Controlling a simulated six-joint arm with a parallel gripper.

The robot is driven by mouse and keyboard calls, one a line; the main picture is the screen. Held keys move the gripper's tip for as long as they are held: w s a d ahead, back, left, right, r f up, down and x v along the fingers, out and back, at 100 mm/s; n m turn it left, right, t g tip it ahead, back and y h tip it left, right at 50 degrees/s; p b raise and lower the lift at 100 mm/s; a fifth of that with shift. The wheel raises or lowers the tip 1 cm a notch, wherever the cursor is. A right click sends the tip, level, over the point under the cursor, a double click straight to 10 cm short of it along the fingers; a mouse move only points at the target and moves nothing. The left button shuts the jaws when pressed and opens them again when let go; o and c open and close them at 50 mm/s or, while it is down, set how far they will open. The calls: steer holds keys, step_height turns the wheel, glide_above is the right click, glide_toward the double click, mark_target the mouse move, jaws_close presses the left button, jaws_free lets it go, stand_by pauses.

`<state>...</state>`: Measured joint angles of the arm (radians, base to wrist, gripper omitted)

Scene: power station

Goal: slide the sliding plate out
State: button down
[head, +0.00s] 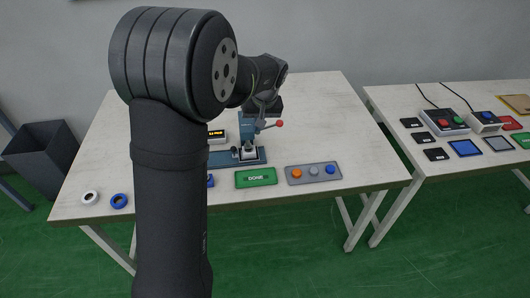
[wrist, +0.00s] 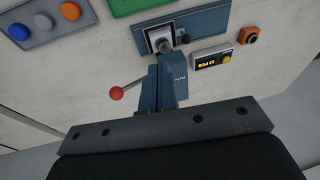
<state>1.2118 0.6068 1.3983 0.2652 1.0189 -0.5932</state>
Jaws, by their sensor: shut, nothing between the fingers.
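A blue-grey hand press (head: 247,130) with a red-knobbed lever stands on the table. At its foot is a long flat blue-grey plate (head: 220,158), which I take for the sliding plate; it also shows in the wrist view (wrist: 207,24). A silver square holder (wrist: 161,40) sits on it, below the press head. My arm hides the plate's left end in the head view. My gripper (head: 264,107) is shut and empty, above and behind the press, apart from the plate. In the wrist view its dark body (wrist: 165,135) fills the bottom; its fingertips are not clear.
The red lever knob (head: 279,124) sticks out to the right. A green DONE tray (head: 256,183) and a grey button panel (head: 314,181) lie in front. A small display box (head: 216,134) stands behind the plate. White and blue rings (head: 90,198) lie at left. The table's back right is clear.

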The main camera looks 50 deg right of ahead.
mark_target(259, 157)
steer(key=s+d+f+n+t+y, duration=0.1)
steer(key=s+d+f+t, duration=0.3)
steer(key=s+d+f, duration=0.3)
step_height(259, 157, down, 3)
steer(key=shift+s+d+f, duration=0.15)
steer(key=shift+s+d, duration=0.2)
steer(key=shift+d, duration=0.8)
steer(key=x, duration=1)
steer(key=shift+w+a, duration=0.2)
steer(key=shift+w, duration=0.15)
steer(key=shift+w+a, duration=0.8)
steer(key=shift+a, duration=0.1)
steer(key=shift+w+a, duration=0.4)
steer(key=shift+a, duration=0.05)
